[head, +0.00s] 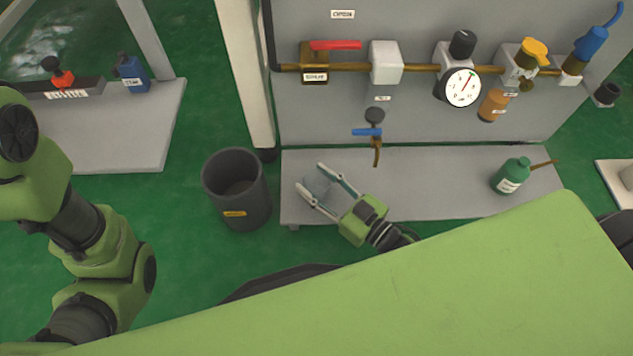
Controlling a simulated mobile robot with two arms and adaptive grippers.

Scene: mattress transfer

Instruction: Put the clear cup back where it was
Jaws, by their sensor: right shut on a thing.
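The clear cup (318,186) is faint and see-through, between the fingers of my right gripper (316,182). The right gripper is shut on it over the left part of the grey shelf (440,197) below the pipe panel. I cannot tell whether the cup touches the shelf. The blue-handled tap (372,133) hangs to the right of and behind the cup. My left arm shows at the left edge; its gripper is out of view.
A dark bin (236,188) stands on the floor just left of the shelf. A green bottle (512,175) stands at the shelf's right end. A pressure gauge (462,87) and a red-handled valve (335,46) sit on the pipe. The shelf's middle is clear.

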